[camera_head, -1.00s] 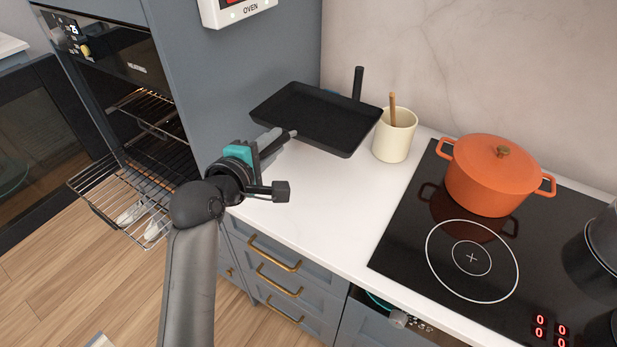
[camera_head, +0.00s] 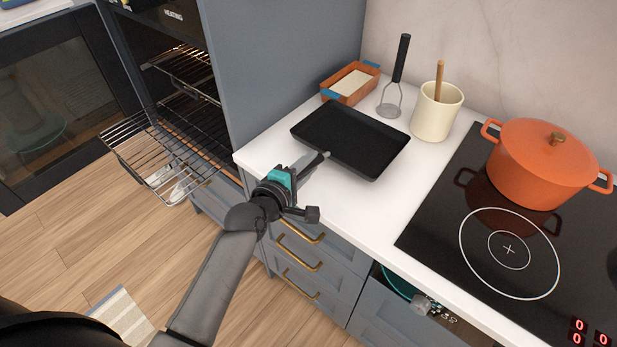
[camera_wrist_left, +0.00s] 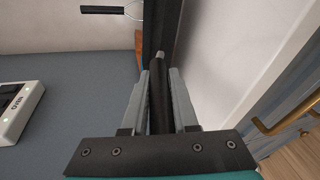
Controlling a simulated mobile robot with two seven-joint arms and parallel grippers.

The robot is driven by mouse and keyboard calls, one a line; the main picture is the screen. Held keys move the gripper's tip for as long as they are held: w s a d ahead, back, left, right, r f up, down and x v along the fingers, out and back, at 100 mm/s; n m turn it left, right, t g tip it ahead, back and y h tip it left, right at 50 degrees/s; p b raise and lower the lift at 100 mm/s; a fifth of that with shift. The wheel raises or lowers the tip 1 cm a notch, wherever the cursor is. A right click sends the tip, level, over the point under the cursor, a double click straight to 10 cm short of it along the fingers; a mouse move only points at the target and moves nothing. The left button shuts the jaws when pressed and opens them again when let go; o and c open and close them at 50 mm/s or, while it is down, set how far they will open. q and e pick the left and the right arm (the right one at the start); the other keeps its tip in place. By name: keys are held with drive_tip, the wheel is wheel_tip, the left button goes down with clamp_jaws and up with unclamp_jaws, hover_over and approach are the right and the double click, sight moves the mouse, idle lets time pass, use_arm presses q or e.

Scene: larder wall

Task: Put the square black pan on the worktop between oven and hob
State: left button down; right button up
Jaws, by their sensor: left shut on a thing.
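The square black pan (camera_head: 350,137) is over the worktop (camera_head: 262,150), between the oven and the hob (camera_head: 440,220). It looks level and on or just above the surface; I cannot tell if it touches. My left gripper (camera_head: 312,166) is shut on the pan's handle, at the pan's near left side. In the left wrist view the handle (camera_wrist_left: 160,95) runs between the two fingers (camera_wrist_left: 160,85) towards the dark pan (camera_wrist_left: 163,25). My right gripper is not in view.
An orange dish (camera_head: 338,90), a masher (camera_head: 390,100) and a cream pot (camera_head: 437,112) stand behind and right of the pan. An orange casserole (camera_head: 540,165) is on the hob. The oven is open, its rack (camera_head: 150,150) pulled out. Bare worktop lies in front.

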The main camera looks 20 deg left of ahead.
use_arm(q)
drive_tip(key=shift+f+b, duration=0.45)
drive_tip(key=shift+f, duration=1.05)
drive_tip(key=shift+f, duration=0.2)
drive_tip(key=c, duration=0.7)
unclamp_jaws()
drive_tip(key=shift+f, duration=0.1)
drive_tip(key=shift+s+r, duration=0.15)
drive_tip(key=shift+r, duration=0.05)
drive_tip(key=p+v, duration=0.1)
drive_tip(key=v, duration=1)
drive_tip(key=shift+s+a+r+p, duration=0.1)
drive_tip(key=shift+s+a+p, duration=0.05)
drive_tip(key=shift+s+p, duration=0.2)
